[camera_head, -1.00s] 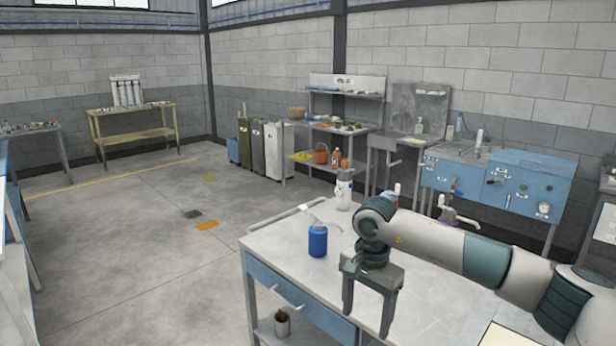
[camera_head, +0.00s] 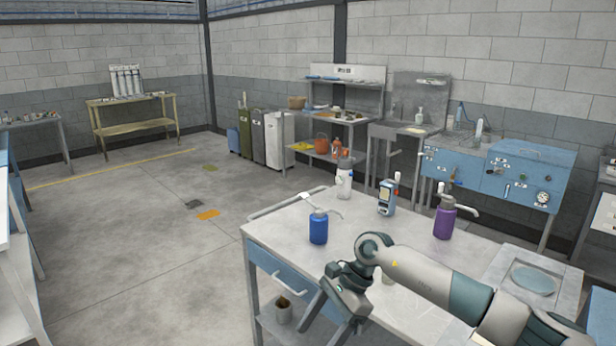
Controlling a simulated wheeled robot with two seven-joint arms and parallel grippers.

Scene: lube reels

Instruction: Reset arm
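My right arm comes in from the right over the front of the workbench (camera_head: 290,222). My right gripper (camera_head: 324,318) points downward at the bench's front edge, with its fingers apart and nothing seen between them. It is in front of a blue pump bottle (camera_head: 318,228), apart from it. A purple pump bottle (camera_head: 444,222) stands upright behind my arm. My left gripper is out of view.
A grey tray or plate with a round disc (camera_head: 533,279) lies at the bench's right end. A container (camera_head: 283,311) sits on the lower shelf. Blue cabinets (camera_head: 526,181) stand behind. The floor (camera_head: 130,235) to the left is open.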

